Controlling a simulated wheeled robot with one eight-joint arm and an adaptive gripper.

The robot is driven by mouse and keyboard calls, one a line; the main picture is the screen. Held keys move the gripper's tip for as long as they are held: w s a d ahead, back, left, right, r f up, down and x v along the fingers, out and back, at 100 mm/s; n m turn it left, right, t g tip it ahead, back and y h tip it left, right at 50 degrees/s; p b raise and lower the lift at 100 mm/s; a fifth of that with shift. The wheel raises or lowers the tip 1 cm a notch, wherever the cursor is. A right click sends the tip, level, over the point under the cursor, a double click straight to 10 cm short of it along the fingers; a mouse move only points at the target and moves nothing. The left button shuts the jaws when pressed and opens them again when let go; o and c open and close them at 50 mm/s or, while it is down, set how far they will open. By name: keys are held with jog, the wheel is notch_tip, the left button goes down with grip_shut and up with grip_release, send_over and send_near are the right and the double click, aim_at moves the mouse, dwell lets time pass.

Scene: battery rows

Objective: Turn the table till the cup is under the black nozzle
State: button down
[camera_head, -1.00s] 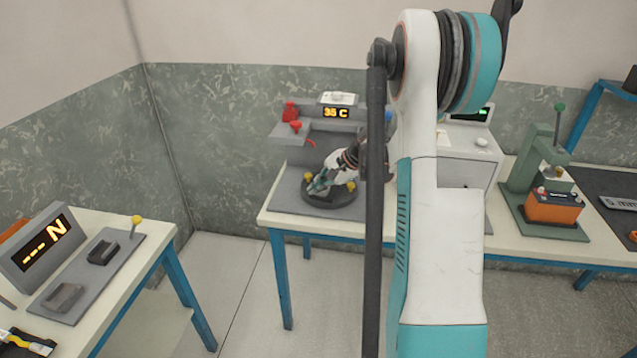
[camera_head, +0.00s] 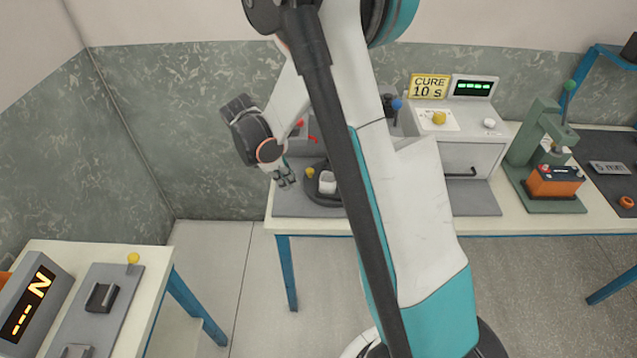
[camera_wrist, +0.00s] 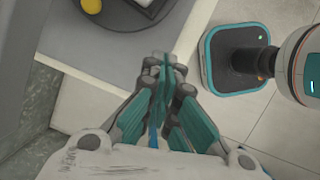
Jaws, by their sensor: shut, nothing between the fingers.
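The round dark turntable (camera_head: 318,198) sits on a grey mat on the back table, partly hidden by my arm. A white cup (camera_head: 327,182) stands on it, and a yellow knob (camera_head: 309,172) shows at its left side. In the wrist view, the turntable's edge and the yellow knob (camera_wrist: 92,4) show at the top. My gripper (camera_head: 284,179) is shut and empty, left of the turntable and apart from the knob. It also shows in the wrist view (camera_wrist: 165,66). The black nozzle is hidden behind my arm.
A curing machine (camera_head: 468,150) with a "CURE 10 S" sign stands right of the turntable. A green press (camera_head: 540,140) with an orange battery (camera_head: 555,181) is further right. A side table (camera_head: 60,255) with an N display is at lower left. The floor between the tables is clear.

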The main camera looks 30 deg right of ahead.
jog(key=b, duration=0.3)
send_near(321, 204)
jog(key=shift+n, duration=0.3)
jog(key=f, duration=0.1)
jog(key=a+f, duration=0.1)
jog(key=f, duration=0.1)
jog(key=a+f, duration=0.1)
jog(key=f, duration=0.1)
jog(key=shift+w+a+f, duration=0.1)
jog(key=shift+w, duration=0.3)
jog(key=d, duration=0.1)
jog(key=s+d, duration=0.1)
jog(key=d, duration=0.1)
jog(key=shift+s+f+b, duration=0.1)
jog(key=shift+b, duration=0.3)
jog(key=shift+s+d, duration=0.15)
jog(key=shift+d, duration=0.35)
